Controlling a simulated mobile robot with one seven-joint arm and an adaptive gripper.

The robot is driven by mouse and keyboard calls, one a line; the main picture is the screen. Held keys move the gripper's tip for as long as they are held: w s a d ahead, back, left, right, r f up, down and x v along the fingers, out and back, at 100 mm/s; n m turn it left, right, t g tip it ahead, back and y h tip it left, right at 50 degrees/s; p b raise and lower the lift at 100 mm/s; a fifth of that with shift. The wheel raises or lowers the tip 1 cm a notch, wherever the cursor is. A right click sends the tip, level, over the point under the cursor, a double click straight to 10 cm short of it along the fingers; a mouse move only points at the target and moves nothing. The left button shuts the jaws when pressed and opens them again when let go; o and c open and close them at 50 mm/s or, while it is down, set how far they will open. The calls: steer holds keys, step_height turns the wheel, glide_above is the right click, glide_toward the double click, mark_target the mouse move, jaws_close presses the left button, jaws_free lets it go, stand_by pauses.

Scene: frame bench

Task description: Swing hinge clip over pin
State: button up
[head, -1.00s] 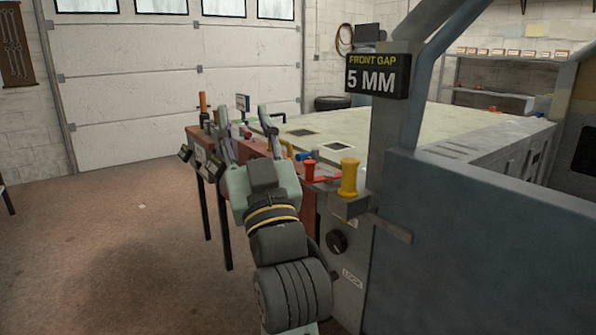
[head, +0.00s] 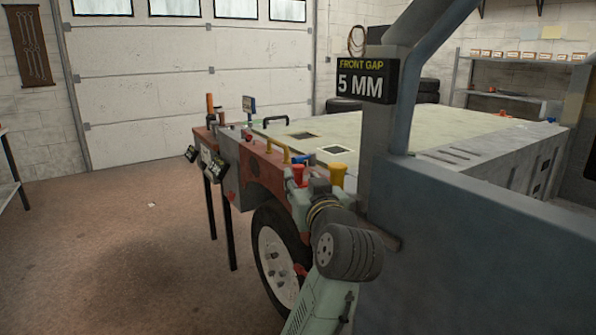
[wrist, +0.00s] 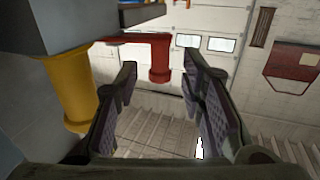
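A red upright knob (head: 298,174) stands at the bench's near corner; in the wrist view this red knob (wrist: 159,60) joins a flat red arm (wrist: 125,38). It appears to be the hinge clip. A yellow post (head: 338,175) stands just right of it; in the wrist view the yellow post (wrist: 73,92) is at the left.
A grey upright with a "FRONT GAP 5 MM" sign (head: 363,80) and a large blue-grey panel (head: 480,240) stand close on the right. A wheel (head: 278,262) is below the corner. Yellow (head: 278,148) and black (head: 275,120) handles are along the bench.

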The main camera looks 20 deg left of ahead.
mark_target(300, 176)
steer(key=shift+p+x, duration=0.35)
steer(key=shift+x, duration=1.8)
steer(key=shift+c, duration=0.2)
jaws_close()
